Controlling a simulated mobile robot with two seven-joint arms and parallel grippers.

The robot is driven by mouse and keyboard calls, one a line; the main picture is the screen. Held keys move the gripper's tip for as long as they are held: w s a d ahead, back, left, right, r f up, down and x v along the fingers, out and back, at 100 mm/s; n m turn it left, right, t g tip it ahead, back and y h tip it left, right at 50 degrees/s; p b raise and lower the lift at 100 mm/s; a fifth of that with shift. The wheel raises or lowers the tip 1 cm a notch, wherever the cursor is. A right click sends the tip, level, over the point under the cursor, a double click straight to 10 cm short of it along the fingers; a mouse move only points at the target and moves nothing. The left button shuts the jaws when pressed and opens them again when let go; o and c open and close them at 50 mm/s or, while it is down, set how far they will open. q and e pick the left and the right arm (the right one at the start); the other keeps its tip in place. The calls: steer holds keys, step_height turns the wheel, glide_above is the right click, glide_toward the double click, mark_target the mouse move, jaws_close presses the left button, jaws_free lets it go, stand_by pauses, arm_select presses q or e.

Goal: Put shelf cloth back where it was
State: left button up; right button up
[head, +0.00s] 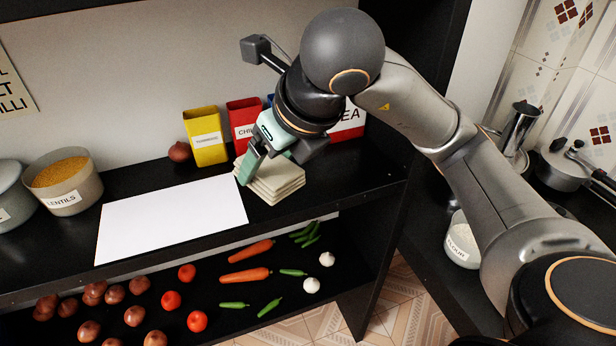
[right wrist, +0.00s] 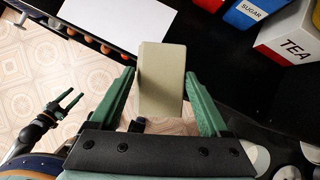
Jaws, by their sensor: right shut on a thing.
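The shelf cloth (head: 275,185) is a folded, cream, layered stack at the front edge of the upper shelf, right of the white sheet. My right gripper (head: 262,172) is over it, fingers pointing down, shut on the cloth. In the right wrist view the cloth (right wrist: 161,75) lies between the two green fingers of the right gripper (right wrist: 160,72). Whether the cloth touches the shelf is hard to tell. My left gripper (right wrist: 71,99) shows only in the right wrist view, low at the left, with its fingers apart and nothing between them.
The white sheet (head: 170,218) lies flat on the shelf. A yellow box (head: 206,137), a red box (head: 243,120) and a tea box (head: 347,120) stand behind the cloth. A lentils pot (head: 62,181) is at left. Vegetables lie on the shelf below.

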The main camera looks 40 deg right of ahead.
steer(key=w+d+f, duration=0.4)
steer(key=w+d, duration=0.1)
steer(key=d, duration=0.2)
glide_above(305, 187)
steer(key=f, duration=0.4)
steer(key=shift+s+a+f, duration=0.15)
steer(key=shift+a+f, duration=0.15)
steer(key=shift+f, duration=0.1)
steer(key=f, duration=0.3)
steer(key=shift+d+p, duration=0.3)
steer(key=shift+w+f, duration=0.2)
steer(key=shift+f, duration=0.25)
steer(key=shift+f, duration=0.2)
steer(key=o, duration=1.2)
steer(key=shift+c, duration=0.2)
steer(key=shift+r, duration=0.1)
